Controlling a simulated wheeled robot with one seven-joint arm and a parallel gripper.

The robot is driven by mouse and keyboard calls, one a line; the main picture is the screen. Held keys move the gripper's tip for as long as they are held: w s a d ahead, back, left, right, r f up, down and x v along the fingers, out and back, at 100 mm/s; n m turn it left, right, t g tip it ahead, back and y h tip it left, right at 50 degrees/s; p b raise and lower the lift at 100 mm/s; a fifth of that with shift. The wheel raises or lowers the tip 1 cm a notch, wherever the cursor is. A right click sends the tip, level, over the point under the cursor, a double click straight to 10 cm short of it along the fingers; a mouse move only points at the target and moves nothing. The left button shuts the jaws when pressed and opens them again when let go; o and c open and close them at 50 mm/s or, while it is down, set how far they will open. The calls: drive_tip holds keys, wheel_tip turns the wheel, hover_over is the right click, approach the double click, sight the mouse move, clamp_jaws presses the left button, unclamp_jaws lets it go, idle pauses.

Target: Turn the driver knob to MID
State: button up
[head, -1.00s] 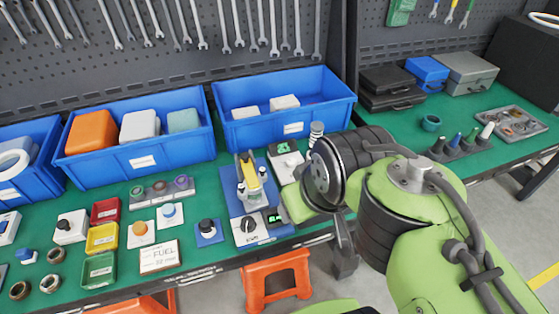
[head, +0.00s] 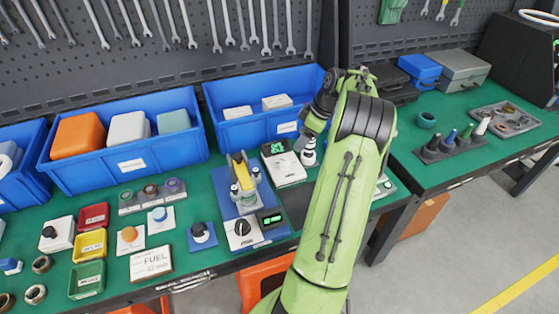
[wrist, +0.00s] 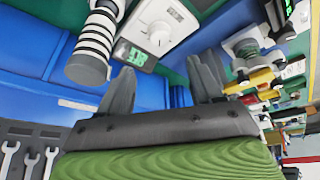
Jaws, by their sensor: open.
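A white box with a pale round dial and a green-lit display (wrist: 160,35) shows at the top of the wrist view; in the head view it is the white panel (head: 288,168) right of the yellow-topped device. A dark knob (head: 242,228) sits on a white plate beside another green-lit display, in front of that device. Labels are too small to tell which is the driver knob. My gripper (wrist: 163,72) is open and empty, its dark fingers apart below the white box in the wrist view. My arm mostly hides it in the head view.
A black-and-white striped cylinder (wrist: 92,42) is close to my gripper, at its left in the wrist view. A blue bin (head: 255,130) stands behind the white panel. The yellow-topped device (head: 240,168) stands left of it. Other knobs and small bins crowd the left bench.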

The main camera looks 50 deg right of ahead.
sight(286, 161)
drive_tip(key=b+x, duration=0.2)
drive_tip(key=x, duration=1)
drive_tip(key=shift+w+f, duration=0.15)
drive_tip(key=shift+f, duration=0.15)
drive_tip(key=c, duration=1.1)
drive_tip(key=shift+o, duration=0.2)
